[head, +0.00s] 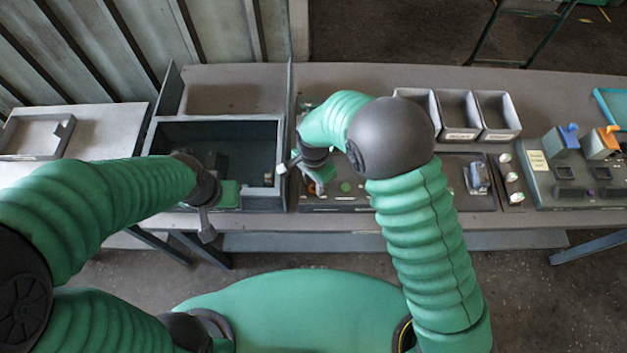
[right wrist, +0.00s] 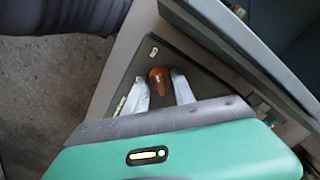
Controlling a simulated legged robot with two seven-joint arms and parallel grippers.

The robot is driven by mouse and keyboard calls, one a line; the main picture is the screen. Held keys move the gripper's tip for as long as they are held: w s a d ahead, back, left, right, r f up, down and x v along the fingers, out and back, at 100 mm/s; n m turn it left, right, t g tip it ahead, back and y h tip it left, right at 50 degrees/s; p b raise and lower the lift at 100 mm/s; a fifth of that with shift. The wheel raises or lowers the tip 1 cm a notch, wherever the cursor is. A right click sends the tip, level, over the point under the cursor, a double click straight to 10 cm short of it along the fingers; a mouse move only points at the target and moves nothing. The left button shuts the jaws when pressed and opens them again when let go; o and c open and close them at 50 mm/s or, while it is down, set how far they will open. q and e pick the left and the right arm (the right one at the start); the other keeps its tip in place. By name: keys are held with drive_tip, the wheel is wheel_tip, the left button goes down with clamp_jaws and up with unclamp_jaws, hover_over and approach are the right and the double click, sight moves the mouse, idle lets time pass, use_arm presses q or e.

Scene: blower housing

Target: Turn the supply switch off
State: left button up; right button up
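An orange-brown knob (right wrist: 158,80), which I take to be the supply switch, stands on a dark panel (right wrist: 196,66) in the right wrist view, with a small pale mark beside it. My right gripper (right wrist: 160,88) is open, with one pale finger on each side of the knob and small gaps showing. In the head view my right gripper (head: 299,164) is over the left end of the dark control panel (head: 372,196), largely hiding the knob. My left gripper (head: 206,226) hangs at the front edge of the grey bin; its fingers are unclear.
A green button (head: 345,187) is on the same panel. The deep grey bin (head: 281,150) stands directly left of it, its wall close to my right gripper. Small open trays (head: 497,110) stand behind. Another panel (head: 535,188) with blue and orange levers is at the right.

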drive_tip(key=shift+r, duration=0.1)
clamp_jaws()
drive_tip(key=shift+a+n, duration=0.1)
drive_tip(key=shift+n, duration=0.3)
drive_tip(key=n, duration=0.3)
drive_tip(key=shift+w+n, duration=0.1)
drive_tip(key=shift+n, duration=0.3)
drive_tip(key=n, duration=0.9)
drive_tip(key=shift+r, duration=0.1)
drive_tip(key=n, duration=0.4)
drive_tip(key=shift+w, duration=0.1)
drive_tip(key=shift+n, duration=0.3)
